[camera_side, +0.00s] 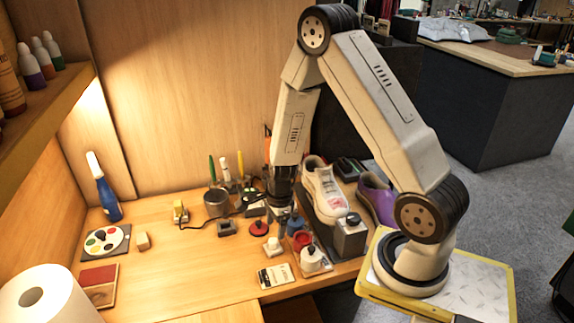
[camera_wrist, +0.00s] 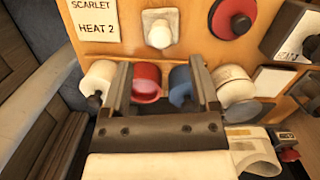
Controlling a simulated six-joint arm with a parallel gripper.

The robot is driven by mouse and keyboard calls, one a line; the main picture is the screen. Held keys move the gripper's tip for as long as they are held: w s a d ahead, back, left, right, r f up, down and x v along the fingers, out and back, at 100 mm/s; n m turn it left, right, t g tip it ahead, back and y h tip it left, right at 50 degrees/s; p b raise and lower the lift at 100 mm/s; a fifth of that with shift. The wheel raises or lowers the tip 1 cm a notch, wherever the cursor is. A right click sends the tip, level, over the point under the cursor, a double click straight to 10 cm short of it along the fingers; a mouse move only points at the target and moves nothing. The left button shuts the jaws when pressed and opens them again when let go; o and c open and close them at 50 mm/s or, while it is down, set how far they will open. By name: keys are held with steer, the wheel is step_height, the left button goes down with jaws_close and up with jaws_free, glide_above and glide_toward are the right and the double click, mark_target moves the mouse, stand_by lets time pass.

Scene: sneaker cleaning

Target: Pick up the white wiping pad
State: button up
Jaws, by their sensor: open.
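A small white pad with a rounded white knob, which looks like the white wiping pad (camera_side: 272,246), lies on the wooden table in front of my gripper. In the wrist view the white pad (camera_wrist: 159,30) is at the top middle, beyond my fingertips and not between them. My gripper (camera_wrist: 160,80) is open, with its two fingers apart. Between and behind the fingers show a red pot (camera_wrist: 147,82) and a blue pot (camera_wrist: 181,84); I cannot tell their height below the fingers. In the side view my gripper (camera_side: 281,212) is dark and its fingertips are hard to make out.
A red round pad (camera_side: 258,229) with a dark knob lies close behind the white pad. A lettered card (camera_side: 272,276) lies in front.

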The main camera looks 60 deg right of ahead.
mark_target(273, 240)
steer(key=shift+a+f, duration=0.1)
steer(key=shift+f, duration=0.35)
steer(key=shift+w+a+f, duration=0.15)
steer(key=shift+f, duration=1.15)
steer(key=shift+w+a+f, duration=0.15)
steer(key=shift+f, duration=1.1)
jaws_close()
